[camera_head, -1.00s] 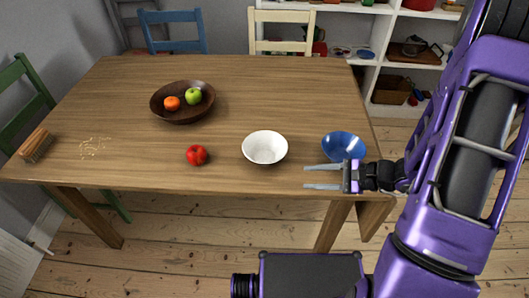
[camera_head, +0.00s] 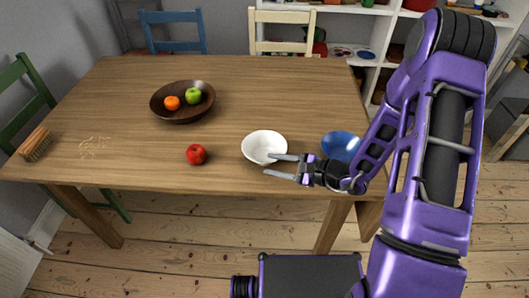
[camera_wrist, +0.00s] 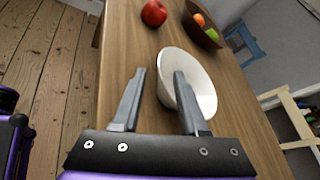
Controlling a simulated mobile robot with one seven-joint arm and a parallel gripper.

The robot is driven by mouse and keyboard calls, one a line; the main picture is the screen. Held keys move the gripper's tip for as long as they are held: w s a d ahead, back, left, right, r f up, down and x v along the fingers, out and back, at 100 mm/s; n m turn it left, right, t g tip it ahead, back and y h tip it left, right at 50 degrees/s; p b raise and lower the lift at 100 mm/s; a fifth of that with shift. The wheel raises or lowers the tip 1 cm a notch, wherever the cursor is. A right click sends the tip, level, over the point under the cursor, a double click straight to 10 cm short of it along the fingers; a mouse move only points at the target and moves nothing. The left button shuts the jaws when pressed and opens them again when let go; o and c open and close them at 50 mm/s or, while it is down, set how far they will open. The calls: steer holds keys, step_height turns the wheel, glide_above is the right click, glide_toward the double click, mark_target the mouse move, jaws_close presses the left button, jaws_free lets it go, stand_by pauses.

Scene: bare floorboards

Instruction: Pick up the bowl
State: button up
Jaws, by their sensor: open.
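Three bowls are on the wooden table. A white bowl (camera_head: 262,146) is near the front edge, right of the middle. A blue bowl (camera_head: 340,145) is to its right, partly hidden by my arm. A dark wooden bowl (camera_head: 183,116) farther back holds fruit. My gripper (camera_head: 280,166) is open and empty at the white bowl's near right side, pointing left. In the wrist view the white bowl (camera_wrist: 196,72) lies just beyond my open fingers (camera_wrist: 155,88), and the right finger overlaps its rim. I cannot tell whether they touch.
A red apple (camera_head: 196,154) sits left of the white bowl. A brush (camera_head: 35,145) and crumbs (camera_head: 94,147) are at the table's left end. Chairs stand behind and to the left, with a white shelf (camera_head: 355,40) at the back. The table's middle is clear.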

steer(key=x, duration=0.5)
steer(key=shift+w+a+r, duration=0.1)
jaws_close()
stand_by(1.2)
